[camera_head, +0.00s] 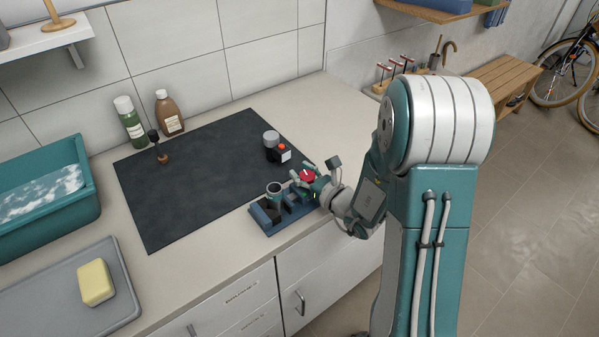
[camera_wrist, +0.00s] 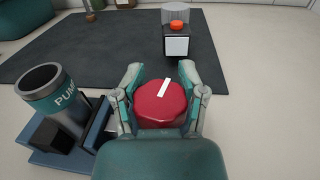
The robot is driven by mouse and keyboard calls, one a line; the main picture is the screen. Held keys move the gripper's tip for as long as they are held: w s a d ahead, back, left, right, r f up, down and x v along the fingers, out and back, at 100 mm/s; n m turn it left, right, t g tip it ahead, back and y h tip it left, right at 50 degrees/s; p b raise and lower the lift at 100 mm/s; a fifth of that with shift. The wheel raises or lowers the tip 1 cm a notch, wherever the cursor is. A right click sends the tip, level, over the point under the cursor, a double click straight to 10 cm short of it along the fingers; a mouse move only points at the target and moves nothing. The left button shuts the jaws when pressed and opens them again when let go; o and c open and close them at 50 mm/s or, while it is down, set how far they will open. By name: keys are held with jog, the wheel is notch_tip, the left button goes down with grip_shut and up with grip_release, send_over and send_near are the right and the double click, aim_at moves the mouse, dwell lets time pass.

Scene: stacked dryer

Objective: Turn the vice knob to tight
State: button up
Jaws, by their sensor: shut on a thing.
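The vice knob is a red rounded knob (camera_wrist: 160,102) with a white mark, which points up and to the right in the wrist view. It also shows in the head view (camera_head: 307,175), partly covered by my fingers. My gripper (camera_wrist: 160,88) is shut on the knob, with one finger on each side of it. The blue vice (camera_head: 268,221) sits at the counter's front edge and holds a grey-teal cylinder (camera_wrist: 52,92) lettered "PUMP". The cylinder stands to the left of the knob. The knob's underside is hidden by my gripper.
A dark mat (camera_head: 190,185) covers the middle of the counter. A small device with a red button (camera_wrist: 176,44) stands behind the knob. Two bottles (camera_head: 130,122) stand by the wall. A teal basin (camera_head: 45,190) and a grey tray with a yellow sponge (camera_head: 95,282) are at left.

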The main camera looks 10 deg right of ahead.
jog(key=shift+d+m+t+h, duration=0.2)
jog(key=shift+m+t+h, duration=0.6)
jog(key=shift+m+h, duration=0.95)
jog(key=shift+n+h, duration=0.25)
jog(key=shift+h, duration=0.2)
jog(key=o, duration=0.9)
jog(key=shift+w+r, duration=0.1)
jog(key=shift+r, duration=0.05)
notch_tip(320, 180, up, 10)
jog(key=shift+f, duration=0.15)
